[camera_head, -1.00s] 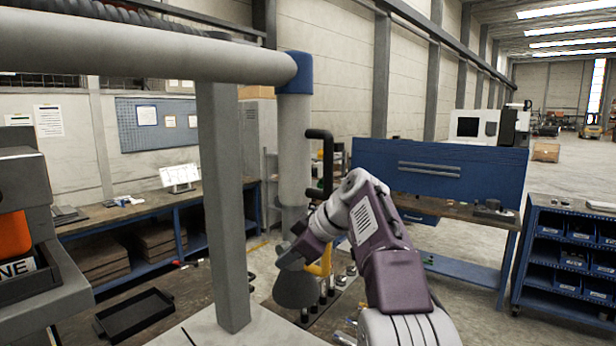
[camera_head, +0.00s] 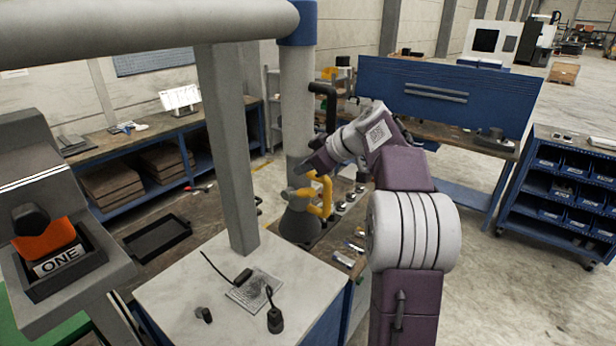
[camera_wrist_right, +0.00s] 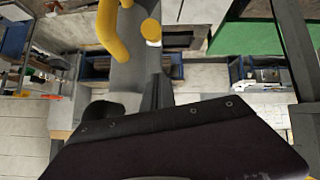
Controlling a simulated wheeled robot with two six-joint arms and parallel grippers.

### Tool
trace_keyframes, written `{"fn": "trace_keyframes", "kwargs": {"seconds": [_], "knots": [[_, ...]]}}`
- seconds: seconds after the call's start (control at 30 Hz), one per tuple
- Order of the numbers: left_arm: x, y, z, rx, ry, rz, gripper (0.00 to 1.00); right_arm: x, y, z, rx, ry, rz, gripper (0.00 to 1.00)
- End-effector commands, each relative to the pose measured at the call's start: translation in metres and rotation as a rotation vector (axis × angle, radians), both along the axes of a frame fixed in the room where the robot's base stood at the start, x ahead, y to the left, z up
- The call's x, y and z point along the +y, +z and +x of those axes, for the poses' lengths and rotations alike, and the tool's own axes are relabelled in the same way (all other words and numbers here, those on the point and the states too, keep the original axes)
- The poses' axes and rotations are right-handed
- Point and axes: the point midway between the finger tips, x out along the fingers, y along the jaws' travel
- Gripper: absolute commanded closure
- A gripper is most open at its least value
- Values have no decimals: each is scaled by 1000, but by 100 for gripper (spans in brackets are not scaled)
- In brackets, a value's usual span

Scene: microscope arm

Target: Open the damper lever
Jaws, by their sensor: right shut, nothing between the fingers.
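The damper lever appears as a bent yellow handle (camera_head: 323,196) on the grey vertical duct (camera_head: 298,110), just above its dark conical hood (camera_head: 299,228). In the right wrist view the yellow handle (camera_wrist_right: 110,32) is at the top, and a separate yellow end (camera_wrist_right: 151,31) shows beside it. My right gripper (camera_head: 306,168) is shut and empty, close to the duct and just above the yellow handle. I cannot tell whether it touches the handle. My arm hides part of the area behind it. My left gripper is not in view.
A black bent tube (camera_head: 328,92) stands beside the duct.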

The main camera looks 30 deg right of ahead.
Motion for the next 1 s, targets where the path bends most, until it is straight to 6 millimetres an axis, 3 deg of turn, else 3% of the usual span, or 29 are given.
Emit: {"fn": "trace_keyframes", "kwargs": {"seconds": [0.07, 0.33, 0.73, 0.87, 1.0], "knots": [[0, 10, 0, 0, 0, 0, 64, 5, -7, 11, 5, 3, 1, 100], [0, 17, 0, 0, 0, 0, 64, -10, -39, -3, 2, -2, -1, 100], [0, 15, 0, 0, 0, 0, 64, -11, -44, -4, -2, 0, -1, 100], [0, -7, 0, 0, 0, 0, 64, -11, -54, -3, -24, -2, 8, 100], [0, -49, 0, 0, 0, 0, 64, -11, -66, -1, -80, -3, 29, 100]]}}
